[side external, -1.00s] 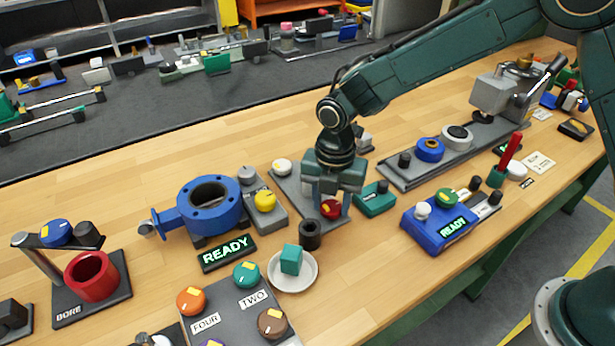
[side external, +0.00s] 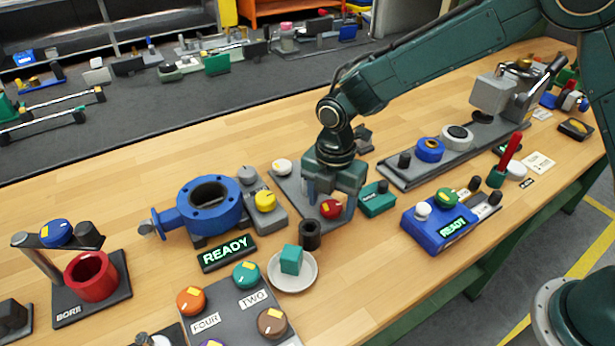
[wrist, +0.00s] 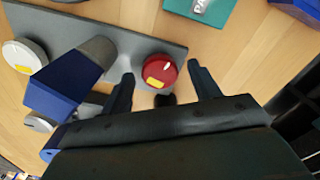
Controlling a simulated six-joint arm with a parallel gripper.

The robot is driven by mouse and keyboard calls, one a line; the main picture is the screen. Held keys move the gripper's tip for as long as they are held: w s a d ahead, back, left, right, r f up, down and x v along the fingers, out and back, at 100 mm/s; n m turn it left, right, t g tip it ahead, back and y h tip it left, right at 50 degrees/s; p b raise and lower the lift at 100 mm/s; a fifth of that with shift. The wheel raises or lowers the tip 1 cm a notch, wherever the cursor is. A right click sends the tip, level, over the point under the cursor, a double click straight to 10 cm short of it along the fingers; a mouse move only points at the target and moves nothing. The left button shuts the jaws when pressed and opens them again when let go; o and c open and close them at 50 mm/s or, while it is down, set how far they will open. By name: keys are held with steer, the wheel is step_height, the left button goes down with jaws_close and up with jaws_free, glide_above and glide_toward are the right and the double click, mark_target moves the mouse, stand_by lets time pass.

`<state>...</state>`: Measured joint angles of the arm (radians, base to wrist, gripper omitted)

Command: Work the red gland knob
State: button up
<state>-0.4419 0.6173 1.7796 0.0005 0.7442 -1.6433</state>
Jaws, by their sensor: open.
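The red gland knob (side external: 330,208) sits on a grey plate (side external: 285,185); it has a yellow patch and a white mark on top. In the wrist view the red knob (wrist: 159,71) lies between the two finger tips, slightly ahead of them, with wood and plate visible on both sides. My gripper (wrist: 160,80) is open and points down over the knob. In the side view my gripper (side external: 335,190) hides part of the plate and comes down close around the knob; whether a finger touches it cannot be told.
A white knob (side external: 282,167) and a blue-and-grey part (wrist: 70,78) share the plate. A teal box (side external: 377,199) stands to the right, a dark cylinder (side external: 310,235) in front. A blue valve body (side external: 209,205) and a yellow knob (side external: 265,201) stand to the left.

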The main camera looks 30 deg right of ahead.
mark_target(331, 206)
steer(key=shift+r, duration=0.1)
step_height(331, 206, up, 14)
stand_by(0.8)
steer(key=shift+f, duration=0.2)
steer(key=n, duration=0.9)
steer(key=shift+f, duration=0.1)
steer(key=shift+f, duration=6.8)
steer(key=shift+c, duration=0.4)
